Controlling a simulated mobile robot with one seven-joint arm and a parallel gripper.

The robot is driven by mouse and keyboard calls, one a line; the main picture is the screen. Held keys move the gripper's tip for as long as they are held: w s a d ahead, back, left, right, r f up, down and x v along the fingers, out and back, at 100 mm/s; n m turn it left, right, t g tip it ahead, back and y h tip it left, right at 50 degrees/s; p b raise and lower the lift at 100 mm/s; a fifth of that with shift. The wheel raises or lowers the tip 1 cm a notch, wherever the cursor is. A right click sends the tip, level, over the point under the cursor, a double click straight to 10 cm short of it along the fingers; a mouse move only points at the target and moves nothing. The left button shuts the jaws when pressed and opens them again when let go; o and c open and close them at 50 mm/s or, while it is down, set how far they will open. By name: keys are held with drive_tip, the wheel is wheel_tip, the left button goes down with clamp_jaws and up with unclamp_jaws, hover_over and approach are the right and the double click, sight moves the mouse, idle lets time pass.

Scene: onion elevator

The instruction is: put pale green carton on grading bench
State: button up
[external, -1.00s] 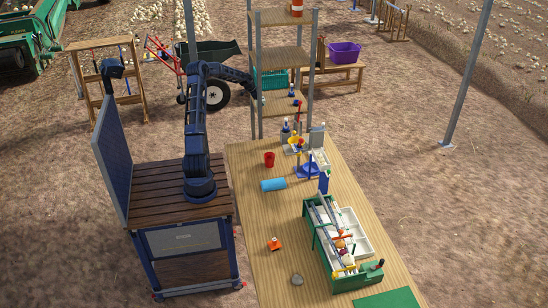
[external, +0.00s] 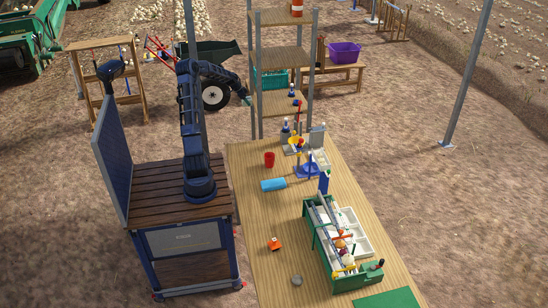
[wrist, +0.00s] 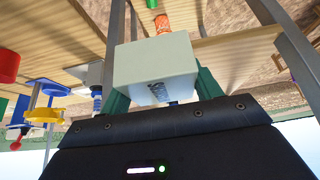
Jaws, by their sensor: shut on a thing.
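The pale green carton (wrist: 153,70) is a box held between the green fingers of my gripper (wrist: 160,84) in the wrist view. The gripper is shut on its sides. In the external view my gripper (external: 246,101) is just left of the shelf rack, beyond the far end of the long wooden bench; the carton is too small there to make out clearly. The bench (external: 262,212), which I take to be the grading bench, runs from the rack toward the front right.
The shelf rack (external: 260,61) stands close beside my gripper. The bench holds a red cup (external: 269,159), a blue cylinder (external: 274,185), a green sorting machine (external: 324,257), an orange item (external: 275,243) and a stone (external: 297,280). Its left front has bare room.

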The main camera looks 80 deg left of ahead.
wheel_tip(320, 180, up, 6)
drive_tip(key=shift+d+f, duration=0.1)
drive_tip(key=shift+f, duration=0.1)
drive_tip(key=d+m+g+h, duration=0.2)
drive_tip(key=d+m+h, duration=0.2)
drive_tip(key=d+m, duration=0.9)
drive_tip(key=m+g+h, duration=0.2)
drive_tip(key=m+g, duration=0.2)
drive_tip(key=m, duration=0.1)
hover_over(250, 151)
drive_tip(key=a, duration=0.2)
wheel_tip(250, 151, down, 5)
drive_tip(key=shift+s+d+f, duration=0.15)
drive_tip(key=shift+d+f, duration=0.05)
drive_tip(key=shift+d, duration=0.05)
wheel_tip(250, 151, down, 20)
drive_tip(key=o, duration=1)
drive_tip(key=shift+f, duration=0.1)
